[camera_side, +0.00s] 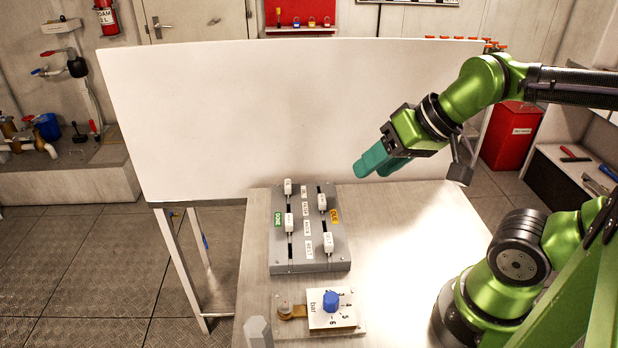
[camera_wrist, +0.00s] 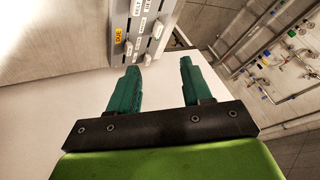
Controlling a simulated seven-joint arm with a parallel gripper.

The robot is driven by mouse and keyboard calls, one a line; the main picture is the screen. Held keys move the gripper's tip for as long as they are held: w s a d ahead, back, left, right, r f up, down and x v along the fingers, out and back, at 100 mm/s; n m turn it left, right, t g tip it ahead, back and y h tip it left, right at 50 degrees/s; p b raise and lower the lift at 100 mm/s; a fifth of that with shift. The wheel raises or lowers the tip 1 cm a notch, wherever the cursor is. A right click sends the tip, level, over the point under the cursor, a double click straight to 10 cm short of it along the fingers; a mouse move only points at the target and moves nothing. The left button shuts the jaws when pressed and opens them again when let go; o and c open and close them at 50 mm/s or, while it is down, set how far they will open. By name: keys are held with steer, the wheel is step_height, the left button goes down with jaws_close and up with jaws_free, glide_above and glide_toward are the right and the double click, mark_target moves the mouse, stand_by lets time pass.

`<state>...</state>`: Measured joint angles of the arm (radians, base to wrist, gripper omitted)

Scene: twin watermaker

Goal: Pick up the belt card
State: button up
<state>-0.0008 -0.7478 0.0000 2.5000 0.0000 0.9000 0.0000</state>
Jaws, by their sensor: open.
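A grey board (camera_side: 281,262) on the metal table has two dark slots with a white card in each of several rows. The card beside the lowest label, which seems to read BELT, is the white block (camera_side: 328,243) in the right slot, on the orange DUE side (camera_side: 335,215); its own print is too small to read. My gripper (camera_side: 372,168) is open and empty, above and to the right of the board. In the wrist view its teal fingers (camera_wrist: 159,68) are apart, with the board (camera_wrist: 116,54) beyond them; I cannot tell the belt card there.
The other white cards, such as the left one (camera_side: 290,222), stand close by. A blue knob (camera_side: 331,301) on a dial plate is in front. A tall white panel (camera_side: 230,110) stands behind. The table right of the board is clear.

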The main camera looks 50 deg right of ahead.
steer(key=m+g+h, duration=0.1)
steer(key=m+g, duration=0.4)
steer(key=g, duration=0.3)
glide_above(328, 238)
steer(key=d, duration=0.1)
step_height(328, 238, down, 14)
steer(key=shift+w+d+f, duration=0.1)
steer(key=shift+w, duration=0.05)
steer(key=shift+a+f, duration=0.2)
steer(key=shift+f, duration=0.8)
steer(key=shift+a+f, duration=0.15)
steer(key=shift+f, duration=0.9)
steer(key=shift+a+f, duration=0.2)
steer(key=shift+f, duration=0.8)
jaws_close()
